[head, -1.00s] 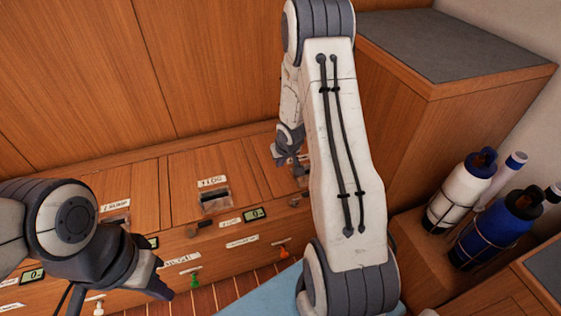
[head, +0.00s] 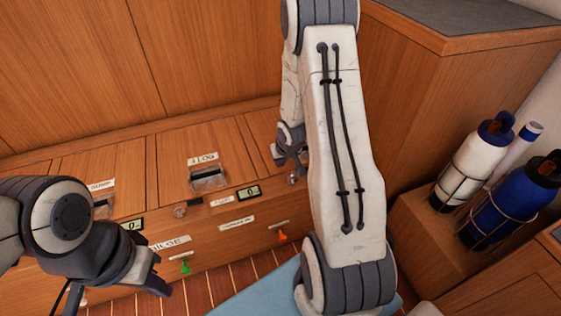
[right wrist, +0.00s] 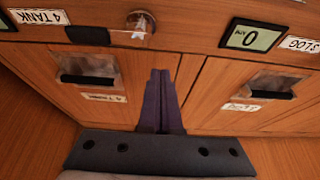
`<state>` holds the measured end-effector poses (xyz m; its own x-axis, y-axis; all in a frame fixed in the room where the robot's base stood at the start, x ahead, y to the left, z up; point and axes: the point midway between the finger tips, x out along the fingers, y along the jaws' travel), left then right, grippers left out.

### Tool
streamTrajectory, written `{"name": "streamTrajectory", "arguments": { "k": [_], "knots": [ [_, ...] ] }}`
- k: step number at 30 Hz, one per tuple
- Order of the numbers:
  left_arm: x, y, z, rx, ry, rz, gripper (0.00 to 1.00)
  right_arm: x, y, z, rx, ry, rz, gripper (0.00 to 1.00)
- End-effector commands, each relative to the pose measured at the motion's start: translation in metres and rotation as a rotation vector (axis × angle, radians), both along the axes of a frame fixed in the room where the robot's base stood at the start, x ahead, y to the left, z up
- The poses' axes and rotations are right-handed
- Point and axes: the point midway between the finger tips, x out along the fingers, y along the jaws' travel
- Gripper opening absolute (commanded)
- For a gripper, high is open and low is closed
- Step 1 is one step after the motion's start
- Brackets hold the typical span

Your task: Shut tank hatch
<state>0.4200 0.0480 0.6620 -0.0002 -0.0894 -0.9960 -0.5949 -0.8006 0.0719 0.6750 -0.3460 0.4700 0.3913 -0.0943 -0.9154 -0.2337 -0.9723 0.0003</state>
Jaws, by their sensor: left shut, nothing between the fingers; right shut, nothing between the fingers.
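The tank hatch (right wrist: 75,98) is the wooden lid at left in the right wrist view, beside a label reading "4 TANK". It has a dark recessed pull (right wrist: 88,78) under a clear cover. It looks about flat, but I cannot tell if it is fully seated. In the head view my right arm hides most of it. My right gripper (right wrist: 160,72) is shut and empty, its fingers over the strip between this lid and the neighbouring one; it also shows in the head view (head: 292,158). My left gripper (head: 163,285) is shut and empty, in front of the bench at lower left.
A neighbouring hatch (head: 190,145) has its own pull (head: 207,177) and a small display (head: 248,192) before it. Green (head: 185,267) and orange (head: 282,237) valves are on the bench front. Strapped white (head: 470,165) and blue (head: 505,205) bottles stand right. A tall cabinet (head: 425,95) rises behind.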

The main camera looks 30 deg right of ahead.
Motion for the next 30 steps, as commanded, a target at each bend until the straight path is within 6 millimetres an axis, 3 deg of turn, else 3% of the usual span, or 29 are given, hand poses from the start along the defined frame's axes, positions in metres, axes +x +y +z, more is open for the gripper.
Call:
{"name": "streamTrajectory", "arguments": {
  "k": [8,16,24,30],
  "knots": [
    [0.000,0.000,0.010,0.000,0.000,0.000,0.00,0.001,0.001,0.009,0.000,0.000,0.001,0.00],
    [0.000,0.000,0.052,0.000,0.000,0.000,0.00,0.003,0.005,0.050,0.000,0.000,0.008,0.00],
    [0.000,0.000,0.066,0.000,0.000,0.000,0.00,-0.041,0.015,0.090,0.000,-0.001,0.008,0.00],
    [0.000,0.000,0.073,0.000,0.000,0.000,0.00,-0.061,0.020,0.107,0.000,0.000,0.008,0.00]
  ]
}}
